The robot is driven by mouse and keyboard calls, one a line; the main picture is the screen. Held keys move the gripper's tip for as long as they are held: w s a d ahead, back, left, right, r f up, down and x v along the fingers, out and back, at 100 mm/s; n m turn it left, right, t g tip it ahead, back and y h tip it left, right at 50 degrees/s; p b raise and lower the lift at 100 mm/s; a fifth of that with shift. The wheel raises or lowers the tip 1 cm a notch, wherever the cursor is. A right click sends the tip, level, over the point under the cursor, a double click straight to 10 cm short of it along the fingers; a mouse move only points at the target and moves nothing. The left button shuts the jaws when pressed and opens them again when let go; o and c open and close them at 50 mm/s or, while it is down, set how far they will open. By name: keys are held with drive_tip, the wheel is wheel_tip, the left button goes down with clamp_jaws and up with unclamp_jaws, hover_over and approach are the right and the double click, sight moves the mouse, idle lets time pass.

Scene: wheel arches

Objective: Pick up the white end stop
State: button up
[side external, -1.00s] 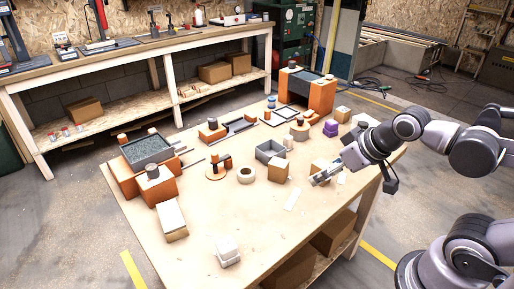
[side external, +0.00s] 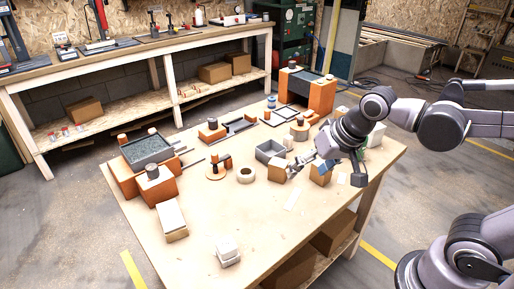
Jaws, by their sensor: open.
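I cannot tell for sure which piece is the white end stop. White candidates are a small upright white piece (side external: 288,142) beside the grey open box, and a white block (side external: 228,247) near the table's front edge. The white block is well in front and to the left. I see nothing held between the fingers.
A grey open box (side external: 268,150) stands behind the left cardboard-coloured block. Orange fixtures (side external: 306,90) line the far side. The front middle of the wooden table (side external: 262,218) is clear.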

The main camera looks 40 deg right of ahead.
drive_tip(key=w+a+f+m+g, duration=0.25)
drive_tip(key=w+a+m, duration=0.25)
drive_tip(key=a+m, duration=0.35)
drive_tip(key=m+g, duration=0.3)
drive_tip(key=m, duration=0.4)
approach(226, 243)
drive_tip(key=shift+d+f, duration=0.25)
drive_tip(key=shift+f, duration=0.25)
drive_tip(key=shift+a+f+m+h, duration=0.25)
drive_tip(key=shift+a+h, duration=0.05)
drive_tip(key=shift+a+f, duration=0.1)
drive_tip(key=shift+f, duration=0.5)
wheel_tip(226, 243, down, 10)
drive_tip(key=shift+a+r, duration=0.1)
drive_tip(key=c, duration=1.3)
